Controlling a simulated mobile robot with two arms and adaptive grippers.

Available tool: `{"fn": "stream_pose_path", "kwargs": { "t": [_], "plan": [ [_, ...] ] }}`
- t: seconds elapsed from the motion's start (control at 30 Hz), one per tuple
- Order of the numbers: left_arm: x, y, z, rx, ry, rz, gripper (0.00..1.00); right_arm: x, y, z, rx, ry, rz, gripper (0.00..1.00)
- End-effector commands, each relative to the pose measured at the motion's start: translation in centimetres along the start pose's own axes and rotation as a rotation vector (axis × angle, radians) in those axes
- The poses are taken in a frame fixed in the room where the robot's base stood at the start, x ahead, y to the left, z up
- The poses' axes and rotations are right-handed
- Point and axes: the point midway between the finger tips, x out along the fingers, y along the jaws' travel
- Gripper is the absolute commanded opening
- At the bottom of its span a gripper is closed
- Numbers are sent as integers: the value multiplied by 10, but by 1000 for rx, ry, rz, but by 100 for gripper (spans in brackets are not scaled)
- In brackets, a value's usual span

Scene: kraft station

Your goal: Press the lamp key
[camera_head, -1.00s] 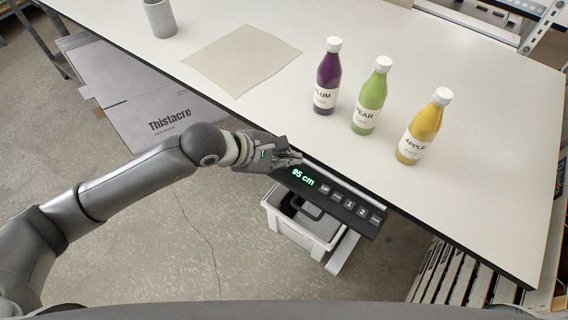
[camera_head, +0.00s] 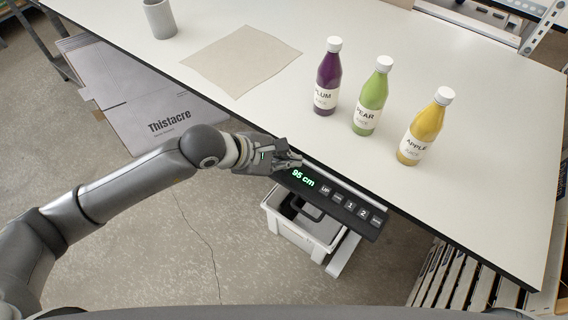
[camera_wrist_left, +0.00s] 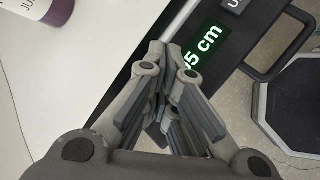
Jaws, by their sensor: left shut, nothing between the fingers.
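A black control panel (camera_head: 320,200) is fixed along the table's front edge. Its display (camera_head: 303,178) reads 95 cm in green. A row of keys runs to the right of it: UP (camera_head: 325,190), one with a label too small to read, 1, 2, and an end key (camera_head: 376,221) whose label I cannot read for certain. My left gripper (camera_head: 298,160) is shut and empty at the panel's left end, beside the display and left of all the keys. In the left wrist view its fingertips (camera_wrist_left: 175,58) are close to the display. My right gripper is not in view.
Purple (camera_head: 327,78), green (camera_head: 370,98) and yellow (camera_head: 424,128) juice bottles stand on the white table (camera_head: 480,210). A beige sheet (camera_head: 242,60) and a grey cup (camera_head: 159,18) are further left. A white bin (camera_head: 290,228) is below the panel. The space in front of the keys is clear.

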Motion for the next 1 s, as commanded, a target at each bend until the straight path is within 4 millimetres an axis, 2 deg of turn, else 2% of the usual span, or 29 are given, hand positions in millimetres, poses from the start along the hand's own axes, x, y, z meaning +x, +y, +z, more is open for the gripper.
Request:
{"fn": "stream_pose_path", "kwargs": {
  "t": [0.4,0.73,1.0],
  "plan": [
    [1,-1,0,0,0,0,0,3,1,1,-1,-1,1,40],
    [-10,7,7,0,-1,0,0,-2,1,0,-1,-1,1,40],
    [-10,8,8,0,0,0,0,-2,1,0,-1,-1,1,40]
  ]
}}
